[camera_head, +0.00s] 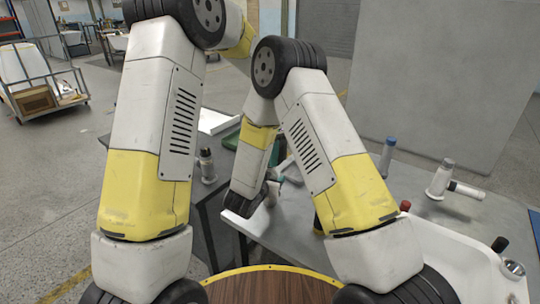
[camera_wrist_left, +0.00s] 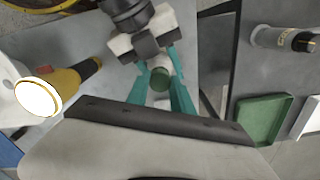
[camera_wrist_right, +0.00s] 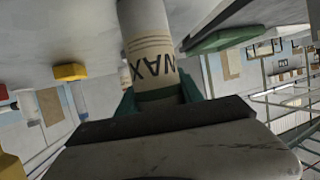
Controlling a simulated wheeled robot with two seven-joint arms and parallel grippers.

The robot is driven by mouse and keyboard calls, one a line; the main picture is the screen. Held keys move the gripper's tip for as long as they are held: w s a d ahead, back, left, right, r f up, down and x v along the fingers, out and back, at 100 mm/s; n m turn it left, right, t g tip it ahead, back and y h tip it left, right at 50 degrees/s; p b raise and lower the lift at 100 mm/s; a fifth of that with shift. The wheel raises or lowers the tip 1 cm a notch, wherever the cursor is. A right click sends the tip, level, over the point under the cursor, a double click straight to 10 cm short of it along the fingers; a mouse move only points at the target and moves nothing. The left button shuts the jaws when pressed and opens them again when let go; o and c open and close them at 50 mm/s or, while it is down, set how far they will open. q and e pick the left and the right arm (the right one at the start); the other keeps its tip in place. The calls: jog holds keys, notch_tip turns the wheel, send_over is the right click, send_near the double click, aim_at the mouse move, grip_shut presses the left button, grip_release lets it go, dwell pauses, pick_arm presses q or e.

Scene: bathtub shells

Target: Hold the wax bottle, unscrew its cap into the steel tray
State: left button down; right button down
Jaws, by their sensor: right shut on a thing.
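The wax bottle (camera_wrist_right: 155,50) is cream with dark WAX lettering. In the right wrist view it stands between the teal fingers of my right gripper (camera_wrist_right: 157,94), which is shut on it. In the left wrist view a dark green cap (camera_wrist_left: 160,79) with a pale body lies between the fingertips of my left gripper (camera_wrist_left: 158,73). Its fingers look spread, with the cap between them; contact is unclear. The right gripper shows just beyond. In the head view my left gripper (camera_head: 271,190) is small and partly hidden by arm links. I cannot clearly identify the steel tray.
A green tray (camera_wrist_left: 262,120) lies to the right in the left wrist view, below a grey bottle (camera_wrist_left: 282,39). A yellow tool with a white disc (camera_wrist_left: 38,97) lies left. In the head view, a white tub shell (camera_head: 455,262) and a blue-capped bottle (camera_head: 388,156) are right.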

pick_arm(q)
jog(key=n, duration=0.6)
jog(key=shift+n, duration=0.3)
jog(key=shift+r, duration=0.15)
jog(key=shift+r, duration=0.95)
jog(key=shift+r, duration=2)
pick_arm(e)
jog(key=c, duration=0.7)
grip_release()
